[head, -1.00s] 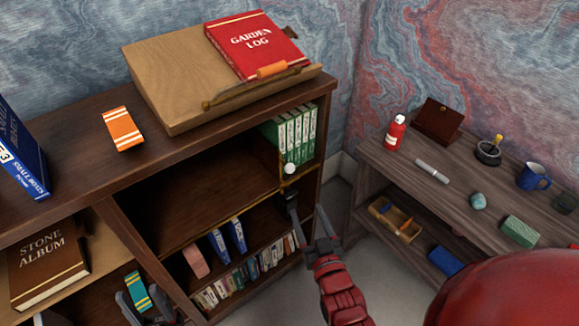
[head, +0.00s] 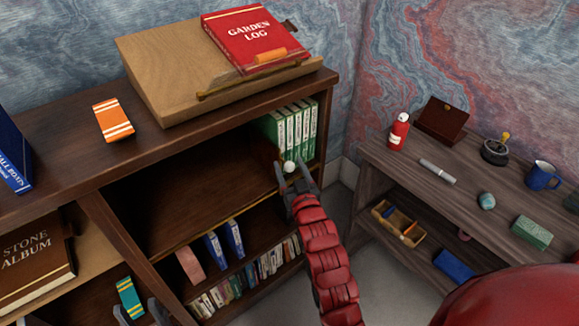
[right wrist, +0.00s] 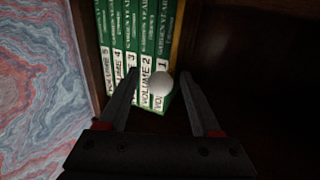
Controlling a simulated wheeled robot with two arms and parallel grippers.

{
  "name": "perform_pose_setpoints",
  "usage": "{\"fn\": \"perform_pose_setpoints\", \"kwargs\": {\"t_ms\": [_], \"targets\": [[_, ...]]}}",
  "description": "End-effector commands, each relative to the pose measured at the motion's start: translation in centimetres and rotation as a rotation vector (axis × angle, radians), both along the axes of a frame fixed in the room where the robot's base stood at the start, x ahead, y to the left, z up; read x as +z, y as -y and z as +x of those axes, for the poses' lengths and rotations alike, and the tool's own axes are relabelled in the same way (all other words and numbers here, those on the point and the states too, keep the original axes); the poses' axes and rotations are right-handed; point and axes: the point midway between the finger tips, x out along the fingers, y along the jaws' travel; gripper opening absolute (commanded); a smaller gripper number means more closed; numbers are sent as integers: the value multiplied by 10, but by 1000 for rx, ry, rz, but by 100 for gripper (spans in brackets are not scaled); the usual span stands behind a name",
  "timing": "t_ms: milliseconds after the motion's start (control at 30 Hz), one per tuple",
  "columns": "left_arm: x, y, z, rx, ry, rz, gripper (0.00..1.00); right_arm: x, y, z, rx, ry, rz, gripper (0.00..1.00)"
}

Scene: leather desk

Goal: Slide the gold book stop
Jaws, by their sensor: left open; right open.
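The gold book stop (right wrist: 178,35) is a thin upright gold edge with a round white knob (right wrist: 159,84). It stands beside a row of green volumes (right wrist: 128,45) on the shelf; in the head view the knob (head: 289,167) shows at the row's lower front, and much of the stop is hidden. My right gripper (head: 292,172) is open at the shelf front. In the right wrist view its fingers (right wrist: 158,73) lie either side of the knob; I cannot tell whether they touch it. My left gripper (head: 139,308) is open at the bottom edge, near a teal book (head: 130,297).
The shelf left of the green books is empty (head: 190,200). Above, the bookcase top holds a slanted wooden stand (head: 160,75), a red Garden Log book (head: 247,40) and an orange book (head: 113,120). A side table (head: 450,210) with small objects stands at right.

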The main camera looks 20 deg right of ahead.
Motion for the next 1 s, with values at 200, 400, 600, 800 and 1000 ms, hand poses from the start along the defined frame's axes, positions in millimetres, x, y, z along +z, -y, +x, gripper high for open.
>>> {"fn": "perform_pose_setpoints", "kwargs": {"t_ms": [200, 400, 600, 800, 1000], "targets": [[0, 0, 0, 0, 0, 0, 50, -2, 0, 5, 0, -3, 0, 66], [0, 0, 0, 0, 0, 0, 50, -2, 0, 5, 0, -3, 0, 55], [0, 0, 0, 0, 0, 0, 50, -1, 0, 5, 0, -2, 0, 19], [0, 0, 0, 0, 0, 0, 50, -1, 0, 5, 0, -3, 0, 0], [0, 0, 0, 0, 0, 0, 50, -1, 0, 5, 0, -3, 0, 0]]}}
